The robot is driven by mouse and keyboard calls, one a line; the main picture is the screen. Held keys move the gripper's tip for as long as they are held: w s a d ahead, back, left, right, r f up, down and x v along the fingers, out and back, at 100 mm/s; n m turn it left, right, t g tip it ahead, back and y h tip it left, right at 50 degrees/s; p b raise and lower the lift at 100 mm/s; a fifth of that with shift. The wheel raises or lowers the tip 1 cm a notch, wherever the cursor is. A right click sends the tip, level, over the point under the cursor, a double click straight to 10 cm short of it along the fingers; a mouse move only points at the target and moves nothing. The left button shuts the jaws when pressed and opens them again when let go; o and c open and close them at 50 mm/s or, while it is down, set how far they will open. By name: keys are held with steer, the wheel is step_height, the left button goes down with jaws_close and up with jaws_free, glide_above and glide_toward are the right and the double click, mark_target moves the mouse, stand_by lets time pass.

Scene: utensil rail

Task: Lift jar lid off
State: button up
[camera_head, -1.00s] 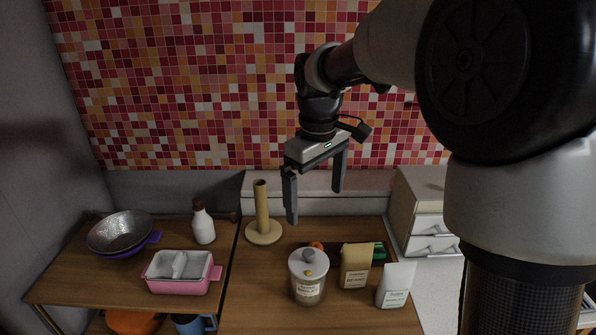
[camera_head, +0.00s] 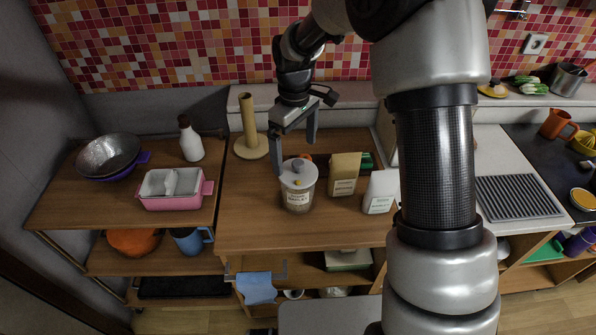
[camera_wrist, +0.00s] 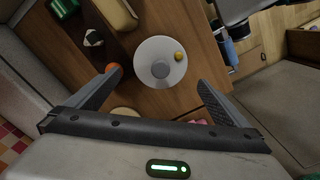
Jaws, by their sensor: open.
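The jar (camera_head: 298,196) is clear with a white label and stands upright on the wooden counter. Its pale round lid (camera_head: 298,173) is on top, with a grey knob at the centre and a small yellow spot beside it. In the wrist view the lid (camera_wrist: 160,62) is seen from above, beyond and between the fingertips. My gripper (camera_head: 295,158) is open and empty, above and behind the jar. In the wrist view my gripper (camera_wrist: 158,82) has its fingers spread wide, apart from the lid. One finger overlaps the jar's left edge in the head view.
A beige packet (camera_head: 344,175) and a white packet (camera_head: 380,192) stand close right of the jar. A paper-towel holder (camera_head: 250,135) stands behind left. A pink dish (camera_head: 172,190), white bottle (camera_head: 190,140) and metal bowl (camera_head: 108,155) are farther left. Counter is clear in front.

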mark_target(297, 162)
steer(key=shift+s+d+f+p, duration=0.1)
steer(key=shift+f+p, duration=0.1)
steer(key=shift+f, duration=1.15)
steer(key=shift+s+d+f+p, duration=0.1)
steer(key=shift+f+p, duration=0.05)
steer(key=shift+f, duration=1.2)
steer(key=c, duration=1)
steer(key=shift+r, duration=5.05)
